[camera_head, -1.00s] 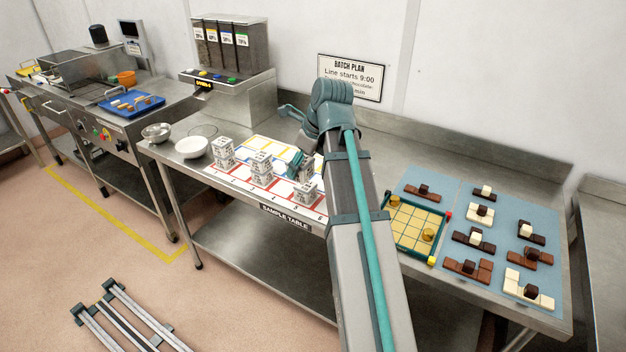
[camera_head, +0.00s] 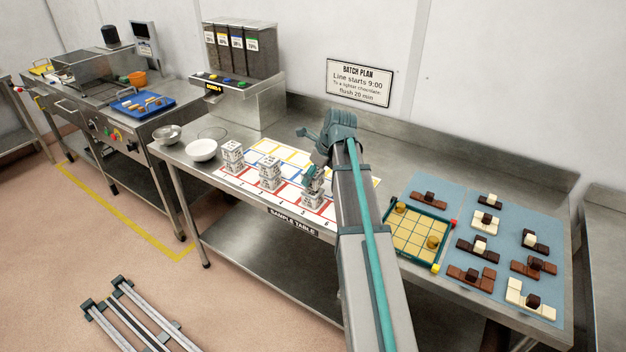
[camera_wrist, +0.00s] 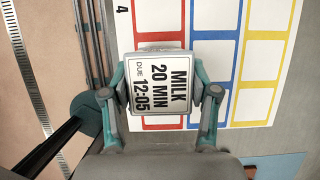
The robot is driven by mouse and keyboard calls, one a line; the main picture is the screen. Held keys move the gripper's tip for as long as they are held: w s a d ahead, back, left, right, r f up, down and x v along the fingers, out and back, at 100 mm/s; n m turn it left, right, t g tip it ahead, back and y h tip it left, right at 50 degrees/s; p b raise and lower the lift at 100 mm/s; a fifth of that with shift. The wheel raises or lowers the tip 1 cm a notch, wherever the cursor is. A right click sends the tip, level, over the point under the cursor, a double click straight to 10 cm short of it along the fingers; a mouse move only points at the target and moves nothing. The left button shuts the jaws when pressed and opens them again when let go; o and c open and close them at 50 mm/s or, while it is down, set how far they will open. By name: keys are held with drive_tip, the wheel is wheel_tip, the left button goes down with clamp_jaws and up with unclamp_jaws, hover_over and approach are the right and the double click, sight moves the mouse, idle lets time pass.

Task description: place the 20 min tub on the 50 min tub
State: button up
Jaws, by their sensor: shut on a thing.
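My gripper (camera_wrist: 163,88) is shut on the 20 min tub (camera_wrist: 160,75), a pale tub whose lid reads "MILK 20 MIN DUE 12:05". Two more stacks of white tubs, a middle stack (camera_head: 269,174) and a left stack (camera_head: 232,156), stand on the mat. Labels there are too small to read, so I cannot tell which is the 50 min tub. The wrist view hides what is beneath the held tub.
The mat (camera_head: 265,148) has red, yellow and blue outlined cells, several empty. A white bowl (camera_head: 202,150) stands to the left. A teal-framed grid tray (camera_head: 415,232) and chocolate pieces on blue mats (camera_head: 510,220) lie to the right. A dispenser (camera_head: 238,80) stands behind.

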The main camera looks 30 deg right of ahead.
drive_tip(key=shift+f, duration=1.1)
drive_tip(key=shift+s, duration=0.1)
drive_tip(key=o, duration=1.2)
drive_tip(key=shift+f, duration=0.1)
drive_tip(key=shift+o, duration=0.2)
drive_tip(key=b+v, duration=0.1)
drive_tip(key=v, duration=1.1)
drive_tip(key=shift+b, duration=0.4)
